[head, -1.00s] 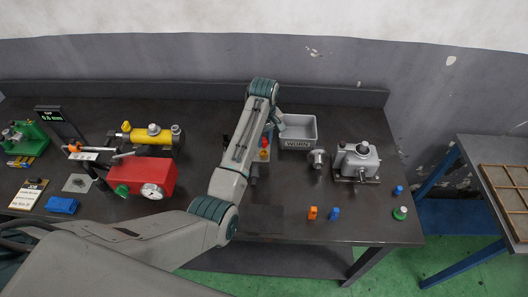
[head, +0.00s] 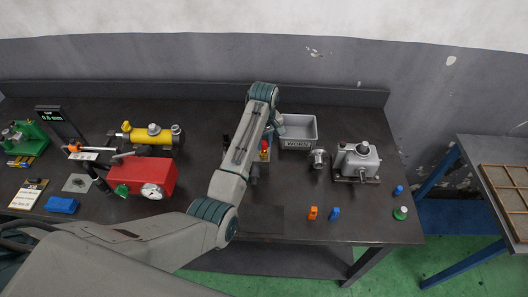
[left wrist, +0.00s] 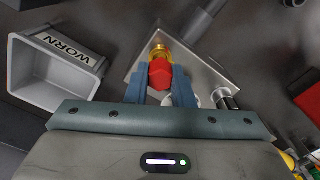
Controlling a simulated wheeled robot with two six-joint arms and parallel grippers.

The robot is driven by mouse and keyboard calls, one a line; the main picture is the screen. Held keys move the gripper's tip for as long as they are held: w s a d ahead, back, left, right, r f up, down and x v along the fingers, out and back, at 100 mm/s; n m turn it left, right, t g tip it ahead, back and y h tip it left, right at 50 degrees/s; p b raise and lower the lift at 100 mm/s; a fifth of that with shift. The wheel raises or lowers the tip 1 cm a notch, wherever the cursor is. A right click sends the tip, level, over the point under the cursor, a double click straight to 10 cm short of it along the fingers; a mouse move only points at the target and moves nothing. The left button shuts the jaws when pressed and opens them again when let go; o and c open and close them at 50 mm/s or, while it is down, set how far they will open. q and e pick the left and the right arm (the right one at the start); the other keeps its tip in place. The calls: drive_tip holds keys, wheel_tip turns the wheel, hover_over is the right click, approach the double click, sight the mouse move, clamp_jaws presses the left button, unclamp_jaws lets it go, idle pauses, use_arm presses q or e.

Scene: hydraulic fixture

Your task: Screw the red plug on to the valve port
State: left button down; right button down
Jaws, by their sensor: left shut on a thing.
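The red plug (left wrist: 161,73) is between the two blue-grey fingers of my left gripper (left wrist: 160,84), which is shut on it. A brass valve port (left wrist: 158,49) lies right against the plug's far end in the left wrist view. How far the plug is threaded on cannot be told. The port belongs to a fixture on a grey plate (left wrist: 205,62). In the head view the red plug (head: 265,144) shows small beside my left arm, which hides much of the fixture. My right gripper is not in view.
A grey bin marked WORN (head: 298,143) stands close behind and right of the fixture. A metal fitting (head: 318,158) and a grey pump-like unit (head: 358,161) stand further right. A red unit (head: 150,180) and a yellow cylinder (head: 150,135) stand left.

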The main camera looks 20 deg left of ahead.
use_arm(q)
drive_tip(key=shift+f, duration=0.9)
drive_tip(key=shift+f, duration=0.2)
idle(0.6)
drive_tip(key=shift+m, duration=0.3)
drive_tip(key=m, duration=0.8)
drive_tip(key=shift+s+f+m, duration=0.1)
drive_tip(key=shift+m, duration=0.6)
